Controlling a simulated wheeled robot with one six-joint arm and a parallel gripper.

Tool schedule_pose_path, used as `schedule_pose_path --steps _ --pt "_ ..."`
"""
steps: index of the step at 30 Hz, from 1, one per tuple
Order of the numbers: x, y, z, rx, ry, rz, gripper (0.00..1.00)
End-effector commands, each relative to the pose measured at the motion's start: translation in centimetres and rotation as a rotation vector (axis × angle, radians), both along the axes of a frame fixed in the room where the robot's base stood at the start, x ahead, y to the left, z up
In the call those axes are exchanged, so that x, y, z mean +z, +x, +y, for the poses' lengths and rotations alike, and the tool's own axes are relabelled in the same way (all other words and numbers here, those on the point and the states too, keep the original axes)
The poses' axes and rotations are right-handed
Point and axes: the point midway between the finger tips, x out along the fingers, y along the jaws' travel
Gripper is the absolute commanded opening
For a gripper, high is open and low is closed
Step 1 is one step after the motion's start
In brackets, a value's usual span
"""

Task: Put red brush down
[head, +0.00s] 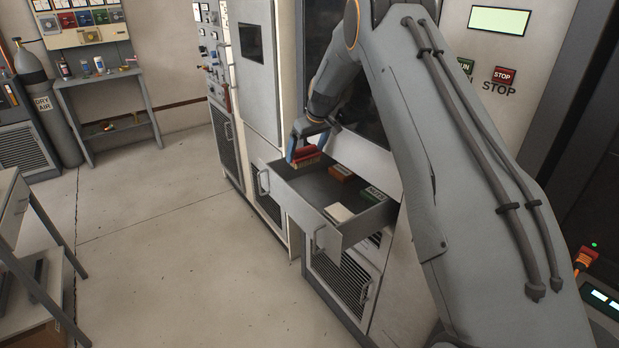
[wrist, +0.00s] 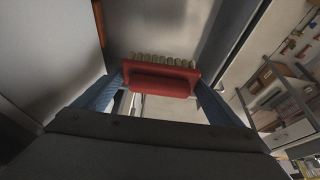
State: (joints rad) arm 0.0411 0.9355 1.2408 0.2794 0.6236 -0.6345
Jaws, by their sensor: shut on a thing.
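The red brush (wrist: 162,82) is between the two blue fingers of my gripper (wrist: 160,90) in the wrist view, with a row of pale bristle tufts along its upper edge there. In the head view the red brush (head: 306,158) shows at the back left corner of an open grey drawer (head: 290,208). My gripper (head: 308,143) is shut on it, at the drawer's left end. I cannot tell whether the brush touches the drawer floor.
Inside the drawer lie an orange-brown block (head: 341,172), a green-labelled block (head: 374,194) and a white block (head: 339,212). The cabinet front (head: 258,75) rises behind. A side table (head: 112,80) stands at the far left. The floor in front is clear.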

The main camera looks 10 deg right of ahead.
Motion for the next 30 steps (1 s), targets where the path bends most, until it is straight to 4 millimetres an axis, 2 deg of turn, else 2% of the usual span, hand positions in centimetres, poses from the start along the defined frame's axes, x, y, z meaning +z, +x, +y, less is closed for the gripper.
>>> schedule_pose_path --steps 1,3,9,19,26,30 --pt "-0.3 0.1 -0.6 0.000 0.000 0.001 0.69" --pt "-2.2 0.0 -0.3 0.001 0.001 0.004 0.69" --pt "-5.9 0.1 -0.8 -0.005 0.000 0.002 0.69" --pt "-8.4 0.1 -0.6 -0.003 0.001 0.000 0.69" --pt "-11.7 0.1 -0.6 -0.002 0.000 0.001 0.69" --pt "-12.0 0.1 -0.5 -0.002 0.000 -0.001 0.69"
